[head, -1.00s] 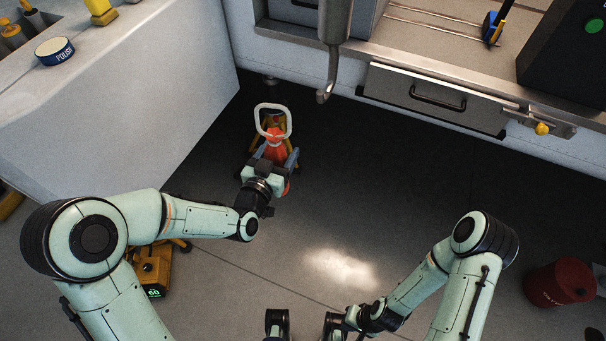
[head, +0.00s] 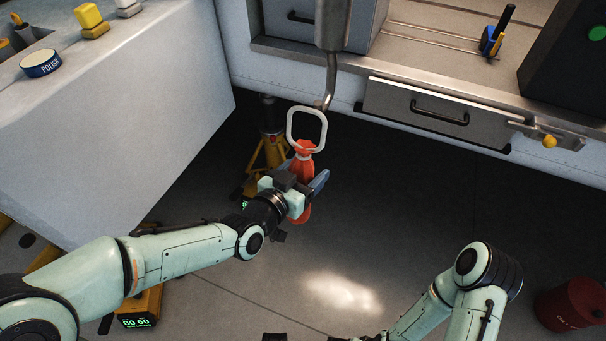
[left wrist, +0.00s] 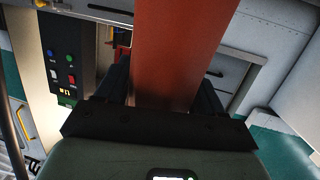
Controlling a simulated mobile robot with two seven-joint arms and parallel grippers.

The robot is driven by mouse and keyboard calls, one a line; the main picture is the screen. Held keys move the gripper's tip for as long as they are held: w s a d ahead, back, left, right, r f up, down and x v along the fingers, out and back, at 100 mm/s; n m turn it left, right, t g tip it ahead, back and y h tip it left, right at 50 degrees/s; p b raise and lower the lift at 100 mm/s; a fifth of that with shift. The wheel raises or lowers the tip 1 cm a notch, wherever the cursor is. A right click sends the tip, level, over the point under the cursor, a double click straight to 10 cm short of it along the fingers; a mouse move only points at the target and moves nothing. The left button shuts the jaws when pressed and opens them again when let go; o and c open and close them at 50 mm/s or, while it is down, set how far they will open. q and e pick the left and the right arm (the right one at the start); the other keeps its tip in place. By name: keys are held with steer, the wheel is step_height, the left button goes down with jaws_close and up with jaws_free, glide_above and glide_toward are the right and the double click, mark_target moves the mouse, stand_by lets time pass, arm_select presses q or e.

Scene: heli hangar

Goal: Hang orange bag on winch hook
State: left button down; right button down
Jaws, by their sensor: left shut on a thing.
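The orange bag (head: 304,172) hangs in my left gripper (head: 303,190), which is shut on its body. A white ring-shaped handle (head: 292,127) stands up from the bag's neck. In the left wrist view the bag (left wrist: 174,60) fills the space between the fingers. The grey winch hook (head: 330,85) hangs from a thick cylinder (head: 333,22) at the top. In the head view its lower tip is right beside the handle's upper right corner. I cannot tell whether they touch or differ in depth.
A yellow jack stand (head: 268,150) is on the floor behind the bag. A workbench with a drawer (head: 420,112) runs along the back. A white cabinet (head: 130,130) stands at left, and a red canister (head: 572,303) at lower right. The middle floor is clear.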

arm_select(q)
steer(key=w+d+f, duration=0.3)
steer(key=w+f, duration=0.1)
steer(key=w, duration=0.5)
stand_by(1.5)
steer(key=shift+w+f+b, duration=0.1)
steer(key=shift+f+b, duration=0.05)
steer(key=shift+b, duration=0.15)
stand_by(0.5)
